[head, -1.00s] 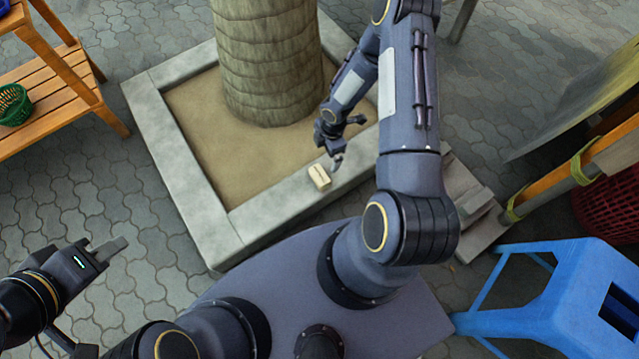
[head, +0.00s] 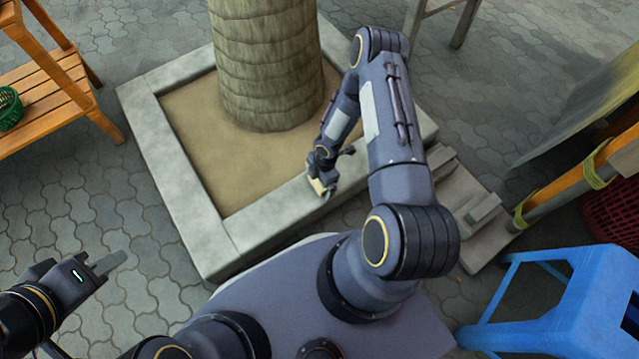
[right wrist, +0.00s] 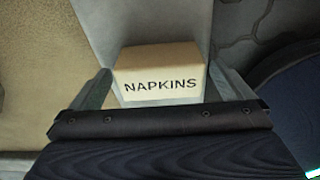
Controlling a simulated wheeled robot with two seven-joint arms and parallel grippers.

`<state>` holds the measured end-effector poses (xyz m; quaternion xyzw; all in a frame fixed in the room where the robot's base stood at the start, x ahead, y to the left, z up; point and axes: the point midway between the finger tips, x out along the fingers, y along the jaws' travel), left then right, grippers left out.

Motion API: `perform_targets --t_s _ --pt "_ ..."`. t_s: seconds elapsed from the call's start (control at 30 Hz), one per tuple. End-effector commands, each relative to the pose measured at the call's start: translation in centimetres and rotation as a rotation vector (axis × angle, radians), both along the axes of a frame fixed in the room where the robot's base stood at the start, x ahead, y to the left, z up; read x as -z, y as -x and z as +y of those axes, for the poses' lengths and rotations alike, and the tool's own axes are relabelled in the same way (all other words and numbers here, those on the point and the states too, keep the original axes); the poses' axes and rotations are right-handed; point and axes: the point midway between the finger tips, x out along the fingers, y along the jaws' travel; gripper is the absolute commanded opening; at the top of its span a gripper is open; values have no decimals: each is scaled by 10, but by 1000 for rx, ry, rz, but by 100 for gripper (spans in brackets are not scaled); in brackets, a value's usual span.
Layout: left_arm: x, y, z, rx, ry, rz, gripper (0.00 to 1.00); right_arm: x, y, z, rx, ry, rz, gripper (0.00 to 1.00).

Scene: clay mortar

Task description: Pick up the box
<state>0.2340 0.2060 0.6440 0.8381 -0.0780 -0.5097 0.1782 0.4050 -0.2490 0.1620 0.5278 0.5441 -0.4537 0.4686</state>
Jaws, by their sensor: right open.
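The box (right wrist: 160,72) is small and cream-coloured with the word NAPKINS on one face. It rests on the concrete rim of the planter, and in the head view only part of the box (head: 317,187) shows at the gripper. My right gripper (right wrist: 160,76) is open, with one finger on each side of the box. A small gap seems to show at each finger; contact is not clear. My left gripper (head: 108,264) is away from the box, over the paving at the lower left, with its jaw opening hard to make out.
The concrete planter rim (head: 262,222) surrounds soil and a thick trunk (head: 265,65). A blue stool (head: 575,300) stands at the lower right. A wooden shelf (head: 45,90) with a green basket (head: 9,108) is at the upper left. Paving between shelf and planter is clear.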

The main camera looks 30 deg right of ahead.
Motion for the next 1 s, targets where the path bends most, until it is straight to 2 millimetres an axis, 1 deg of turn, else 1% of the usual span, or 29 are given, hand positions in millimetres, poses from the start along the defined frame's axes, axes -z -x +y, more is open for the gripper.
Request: perform_targets --t_s 0.07,0.4,0.43,0.67,0.77,0.87,1.0 --pt "-1 0 0 0 0 0 30 -1 0 0 0 0 0 99" --pt "0 0 0 0 0 0 30 -1 0 0 1 0 0 54" --pt "0 0 0 0 0 0 30 -1 0 0 1 0 0 52" --pt "-1 0 0 0 0 0 30 -2 0 0 1 0 0 51" --pt "-3 0 0 0 0 0 30 -6 0 0 0 0 0 51" --pt "-7 0 0 0 0 0 30 -16 0 0 0 0 0 51" --pt "-17 0 0 0 0 0 30 -40 1 0 -2 0 0 51"
